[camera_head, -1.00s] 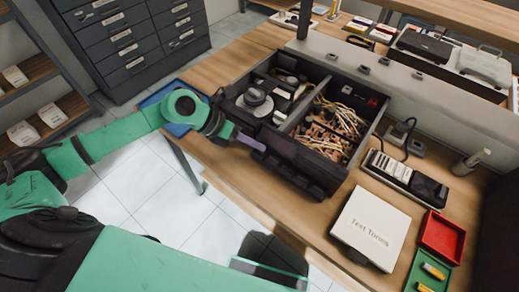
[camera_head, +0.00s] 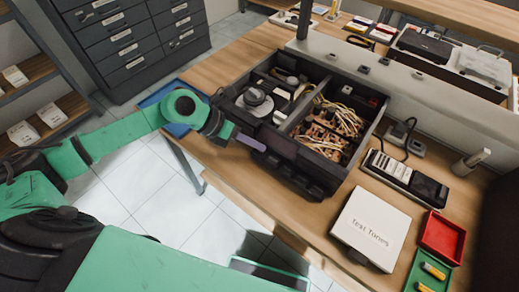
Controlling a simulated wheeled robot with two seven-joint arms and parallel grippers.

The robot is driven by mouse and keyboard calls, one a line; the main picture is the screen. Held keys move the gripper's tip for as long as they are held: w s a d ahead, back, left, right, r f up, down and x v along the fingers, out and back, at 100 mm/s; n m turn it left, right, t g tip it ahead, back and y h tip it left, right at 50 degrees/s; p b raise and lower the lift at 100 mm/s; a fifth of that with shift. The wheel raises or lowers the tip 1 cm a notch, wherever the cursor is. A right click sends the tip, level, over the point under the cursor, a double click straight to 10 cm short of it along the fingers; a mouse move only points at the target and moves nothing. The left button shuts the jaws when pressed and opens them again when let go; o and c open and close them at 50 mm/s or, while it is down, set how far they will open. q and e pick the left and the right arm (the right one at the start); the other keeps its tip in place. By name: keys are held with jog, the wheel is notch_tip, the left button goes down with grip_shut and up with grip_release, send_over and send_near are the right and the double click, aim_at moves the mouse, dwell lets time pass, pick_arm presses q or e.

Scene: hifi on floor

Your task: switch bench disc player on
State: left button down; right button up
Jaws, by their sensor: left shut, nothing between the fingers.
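The bench disc player is the open black case (camera_head: 371,118) on the wooden bench. A round disc part (camera_head: 255,97) sits in its left compartment and tangled wires over a board (camera_head: 328,127) fill the right one. Its dark front face (camera_head: 290,172) is turned toward me. My left gripper (camera_head: 257,144) is shut and empty, with its purple-grey fingers at the left part of that front face. I cannot tell whether the tips touch it. The fingers and wrist hide part of the front's left end. My right gripper is out of view.
A white "Test Tones" box (camera_head: 371,226), a red tray (camera_head: 442,236) and a black device with pale keys (camera_head: 405,178) stand to the right. A blue tray (camera_head: 176,128) lies left of the player. Bare bench shows before the player.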

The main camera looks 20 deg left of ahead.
aim_at(255, 152)
pick_arm(q)
jog(key=shift+f+b, duration=0.4)
jog(key=shift+f, duration=0.1)
jog(key=shift+r, duration=0.15)
jog(key=shift+r+p, duration=0.3)
jog(key=shift+r, duration=0.05)
notch_tip(255, 152, up, 6)
jog(key=p, duration=0.4)
jog(key=shift+r, duration=0.15)
